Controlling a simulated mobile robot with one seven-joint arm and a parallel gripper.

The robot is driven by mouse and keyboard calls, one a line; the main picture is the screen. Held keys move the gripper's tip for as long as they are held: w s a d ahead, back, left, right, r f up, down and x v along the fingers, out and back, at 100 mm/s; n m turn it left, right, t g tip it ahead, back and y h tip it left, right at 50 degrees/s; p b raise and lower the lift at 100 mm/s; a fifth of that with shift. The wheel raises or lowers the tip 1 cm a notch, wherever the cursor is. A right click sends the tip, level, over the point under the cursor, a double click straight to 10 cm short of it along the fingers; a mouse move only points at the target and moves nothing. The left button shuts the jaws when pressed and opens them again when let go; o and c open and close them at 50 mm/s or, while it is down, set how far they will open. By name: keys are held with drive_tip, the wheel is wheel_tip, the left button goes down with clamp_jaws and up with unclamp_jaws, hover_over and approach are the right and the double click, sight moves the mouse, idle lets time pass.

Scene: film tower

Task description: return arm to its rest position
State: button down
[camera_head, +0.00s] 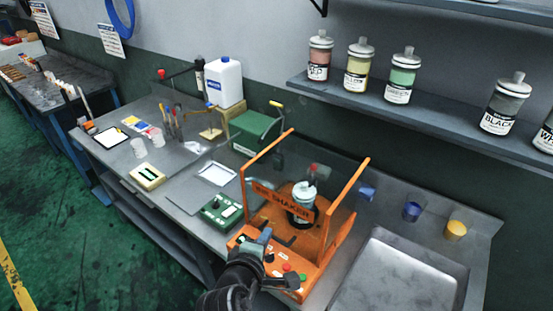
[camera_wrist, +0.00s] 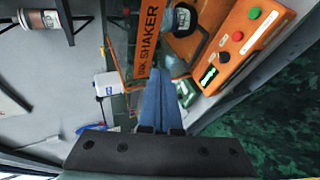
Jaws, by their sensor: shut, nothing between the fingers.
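My gripper (camera_head: 264,238) is shut and empty, with its blue fingertips together just in front of the orange shaker (camera_head: 335,243). In the wrist view the blue fingers (camera_wrist: 158,100) point towards the shaker's lettered bar (camera_wrist: 147,40) and its control panel (camera_wrist: 237,45). I cannot tell whether the fingertips touch the shaker. My dark arm reaches in from the bottom of the head view. A bottle with a white lid (camera_head: 302,200) stands inside the shaker, behind its clear front panel.
A green device (camera_head: 222,212) sits just left of the shaker. A sink (camera_head: 400,275) lies to its right, with blue (camera_head: 412,211) and yellow (camera_head: 456,230) cups behind. A shelf (camera_head: 420,110) with several labelled jars hangs above. Open green floor (camera_head: 110,245) lies left of the bench.

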wheel_tip(320, 180, up, 26)
drive_tip(key=m+t+y+b, duration=0.1)
drive_tip(key=m+t+b, duration=0.3)
drive_tip(key=m+t, duration=0.35)
drive_tip(key=s+d+r+m+t+y+b, duration=0.1)
drive_tip(key=s+r+m+t, duration=0.2)
drive_tip(key=s+r, duration=0.5)
drive_tip(key=s+d+r+m+t+y+b, duration=0.1)
drive_tip(key=s+r+m+t, duration=0.3)
drive_tip(key=s+r, duration=0.4)
wheel_tip(320, 180, up, 6)
drive_tip(key=shift+s+d+t+b, duration=0.15)
drive_tip(key=shift+s+t+b, duration=0.2)
drive_tip(key=shift+t+b, duration=0.1)
drive_tip(key=shift+f, duration=0.15)
